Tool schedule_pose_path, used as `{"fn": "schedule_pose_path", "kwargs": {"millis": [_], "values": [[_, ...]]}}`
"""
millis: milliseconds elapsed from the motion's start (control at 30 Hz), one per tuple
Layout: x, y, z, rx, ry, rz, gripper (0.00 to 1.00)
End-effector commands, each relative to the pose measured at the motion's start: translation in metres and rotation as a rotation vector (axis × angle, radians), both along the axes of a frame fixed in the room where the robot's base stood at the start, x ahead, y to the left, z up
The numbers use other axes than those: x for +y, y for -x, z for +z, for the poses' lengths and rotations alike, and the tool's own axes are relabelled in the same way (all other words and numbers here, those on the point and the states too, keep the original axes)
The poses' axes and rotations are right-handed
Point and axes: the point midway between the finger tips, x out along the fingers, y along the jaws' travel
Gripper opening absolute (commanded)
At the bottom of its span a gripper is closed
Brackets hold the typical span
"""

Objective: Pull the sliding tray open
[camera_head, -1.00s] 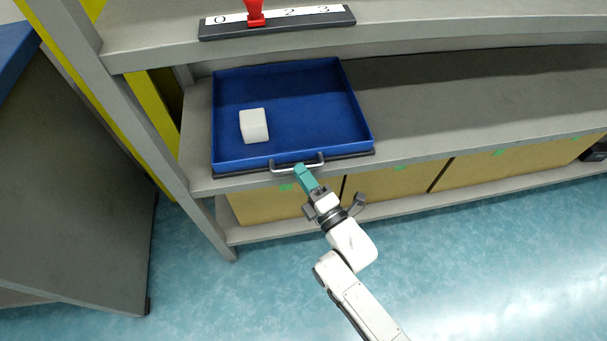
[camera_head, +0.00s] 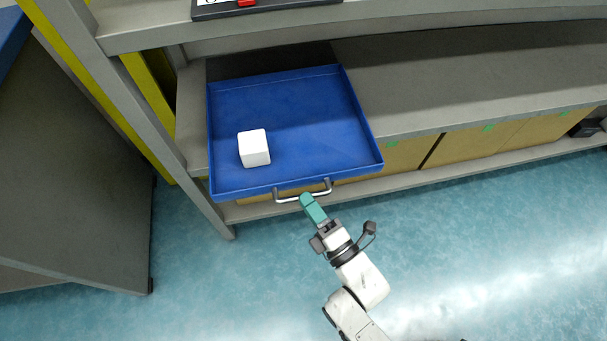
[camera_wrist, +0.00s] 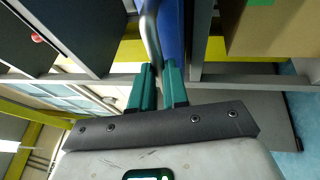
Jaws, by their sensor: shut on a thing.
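The blue sliding tray (camera_head: 300,110) sits on the grey shelf, its front part jutting out past the shelf's front edge. A dark base strip shows on the shelf behind it. A metal bar handle (camera_head: 288,199) is on the tray's front wall. My gripper (camera_head: 305,199) has its teal fingers at the right half of the handle. In the wrist view, the fingers (camera_wrist: 158,80) are shut on the handle (camera_wrist: 151,38), with the blue tray wall (camera_wrist: 173,30) just beyond. A white block (camera_head: 254,149) lies inside the tray, left of its middle.
Cardboard-coloured boxes (camera_head: 465,147) with green marks stand on the level below. A grey upright post (camera_head: 150,115) is left of the tray, and a dark grey panel (camera_head: 70,180) stands farther left. The blue floor in front is clear.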

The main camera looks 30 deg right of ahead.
Motion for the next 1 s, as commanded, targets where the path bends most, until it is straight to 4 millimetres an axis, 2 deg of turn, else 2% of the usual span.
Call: {"fn": "schedule_pose_path", "kwargs": {"millis": [33, 200, 500, 700, 1000], "values": [[0.004, 0.016, -0.001, 0.007, -0.003, -0.002, 0.00], [0.017, 0.056, -0.002, 0.007, -0.002, -0.002, 0.00], [0.033, 0.104, -0.001, 0.004, -0.001, -0.001, 0.00], [0.038, 0.117, -0.001, 0.002, 0.000, 0.000, 0.00], [0.039, 0.120, -0.001, 0.002, 0.001, 0.000, 0.00]]}}
